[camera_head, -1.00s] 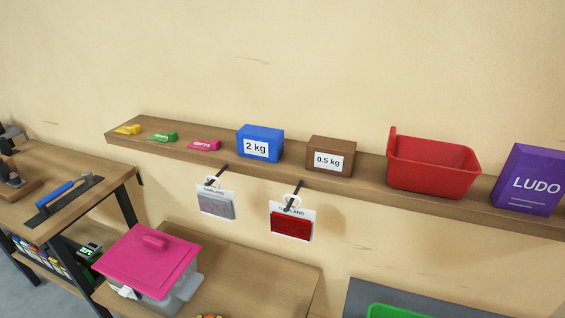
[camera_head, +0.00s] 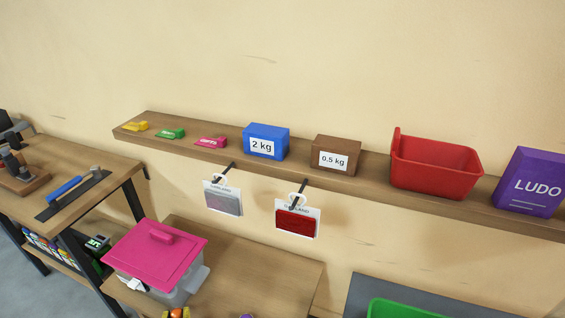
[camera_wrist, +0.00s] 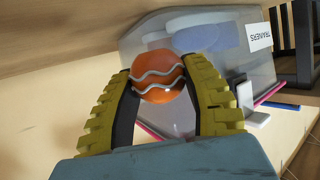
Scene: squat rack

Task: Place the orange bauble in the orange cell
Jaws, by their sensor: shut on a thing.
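In the wrist view, the orange bauble (camera_wrist: 157,75) is glossy, with wavy silver-grey bands. My gripper (camera_wrist: 160,88) is shut on it, one yellow ribbed finger on each side near the fingertips. A clear box stands behind the bauble in that view. In the head view, a small orange and yellow patch (camera_head: 177,313) shows at the bottom edge, cut off by the frame; I cannot tell for sure whether it is the bauble and my fingers. No orange cell can be made out in either view.
The clear box with a pink lid (camera_head: 158,248) stands on a wooden table (camera_head: 255,262). Above it, a wall shelf (camera_head: 373,178) holds weights, a red bin (camera_head: 435,167) and a purple box. Two packets hang below. A green tray (camera_head: 400,309) is cut off at lower right.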

